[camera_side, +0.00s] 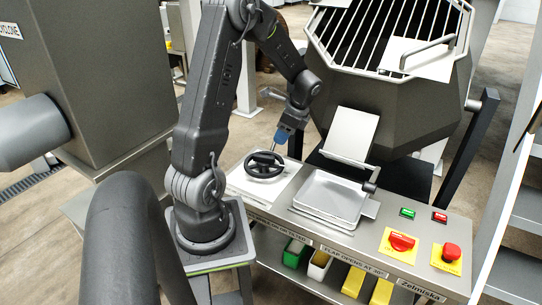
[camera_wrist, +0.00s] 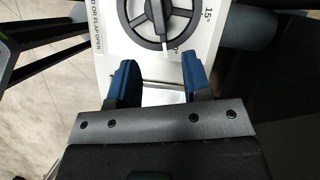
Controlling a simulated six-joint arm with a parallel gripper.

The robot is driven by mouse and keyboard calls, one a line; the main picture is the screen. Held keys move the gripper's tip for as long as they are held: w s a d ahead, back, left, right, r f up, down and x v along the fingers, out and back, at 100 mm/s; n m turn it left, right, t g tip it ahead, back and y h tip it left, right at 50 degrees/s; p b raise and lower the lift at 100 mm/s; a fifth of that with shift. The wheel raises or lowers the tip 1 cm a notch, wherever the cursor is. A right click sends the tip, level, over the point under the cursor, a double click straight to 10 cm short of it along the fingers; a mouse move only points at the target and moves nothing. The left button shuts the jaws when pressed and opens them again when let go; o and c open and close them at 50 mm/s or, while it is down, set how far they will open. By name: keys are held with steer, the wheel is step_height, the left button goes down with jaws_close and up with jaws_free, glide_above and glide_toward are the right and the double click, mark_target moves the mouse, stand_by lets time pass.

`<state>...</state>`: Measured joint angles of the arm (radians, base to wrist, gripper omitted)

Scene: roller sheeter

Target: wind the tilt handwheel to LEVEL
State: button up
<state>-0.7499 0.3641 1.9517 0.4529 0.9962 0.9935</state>
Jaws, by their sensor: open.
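The tilt handwheel (camera_side: 264,165) is a black spoked wheel lying on a white plate at the left end of the steel bench. In the wrist view the handwheel (camera_wrist: 160,18) is at the top, cut off by the frame edge, with a "15°" mark on the plate (camera_wrist: 215,35) to its right. A pale pointer or line shows near the wheel's lower spoke. My gripper (camera_wrist: 158,80) has blue fingertips, spread apart with nothing between them. In the side view my gripper (camera_side: 283,134) is above and just beyond the wheel, apart from it. The LEVEL mark is not readable.
A steel tray (camera_side: 330,197) sits right of the wheel, with an upright pale flap (camera_side: 350,133) behind it. A large barred hopper (camera_side: 395,90) stands at the back. Green and red buttons, a red switch (camera_side: 401,242) and a red stop knob (camera_side: 450,253) are at right.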

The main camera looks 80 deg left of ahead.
mark_target(270, 157)
steer(key=x, duration=0.9)
steer(key=shift+s+f, duration=0.1)
steer(key=shift+f, duration=0.25)
jaws_close()
